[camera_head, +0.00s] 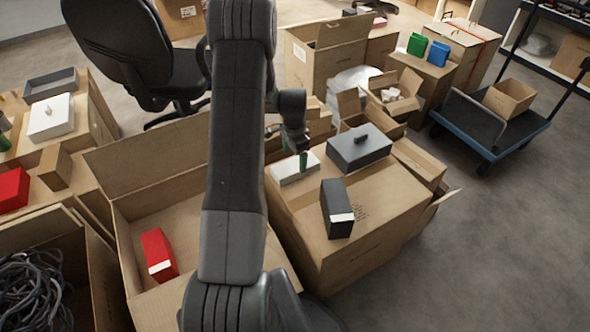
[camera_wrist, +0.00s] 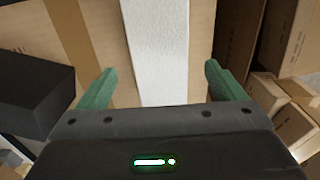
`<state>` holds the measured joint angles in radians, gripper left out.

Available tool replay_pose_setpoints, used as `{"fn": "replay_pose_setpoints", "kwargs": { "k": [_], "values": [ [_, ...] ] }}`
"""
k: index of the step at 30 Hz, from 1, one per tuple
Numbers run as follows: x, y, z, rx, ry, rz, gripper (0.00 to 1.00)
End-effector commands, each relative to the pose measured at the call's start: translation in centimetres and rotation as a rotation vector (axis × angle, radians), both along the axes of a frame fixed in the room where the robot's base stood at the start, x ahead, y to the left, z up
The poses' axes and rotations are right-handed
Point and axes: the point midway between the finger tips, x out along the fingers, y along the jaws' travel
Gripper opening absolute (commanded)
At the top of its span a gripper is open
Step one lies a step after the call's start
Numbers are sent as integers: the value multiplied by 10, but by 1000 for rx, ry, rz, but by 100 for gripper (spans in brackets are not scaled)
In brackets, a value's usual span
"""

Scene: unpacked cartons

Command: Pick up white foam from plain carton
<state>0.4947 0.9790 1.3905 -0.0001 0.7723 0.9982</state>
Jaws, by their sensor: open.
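The white foam (camera_head: 294,169) is a pale block lying on top of a closed carton (camera_head: 372,209), near its far left corner. My gripper (camera_head: 302,160) is over the foam, pointing down. In the wrist view the foam (camera_wrist: 160,45) runs as a white strip between the two green fingers of my gripper (camera_wrist: 159,75). The fingers are spread, with a gap of brown cardboard on each side of the foam. My gripper holds nothing. The foam's near end is hidden behind the gripper body, and I cannot tell whether the fingertips reach down beside it.
A dark grey box (camera_head: 359,147) and a black box with a white label (camera_head: 337,208) stand on the same carton, to the right. An open carton (camera_head: 190,215) with a red box (camera_head: 159,254) is at left. Grey floor (camera_head: 480,250) is clear at right.

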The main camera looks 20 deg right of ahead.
Motion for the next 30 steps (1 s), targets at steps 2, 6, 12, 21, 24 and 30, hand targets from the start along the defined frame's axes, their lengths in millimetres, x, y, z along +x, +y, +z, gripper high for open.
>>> {"fn": "replay_pose_setpoints", "kwargs": {
  "k": [2,6,12,21,24,30],
  "values": [
    [0,0,-6,0,1,0,89],
    [0,0,-26,1,2,0,89],
    [0,0,-51,0,0,0,89],
    [0,0,-51,0,-1,0,73],
    [0,0,-51,0,0,0,54],
    [0,0,-51,0,0,1,42]
  ]
}}
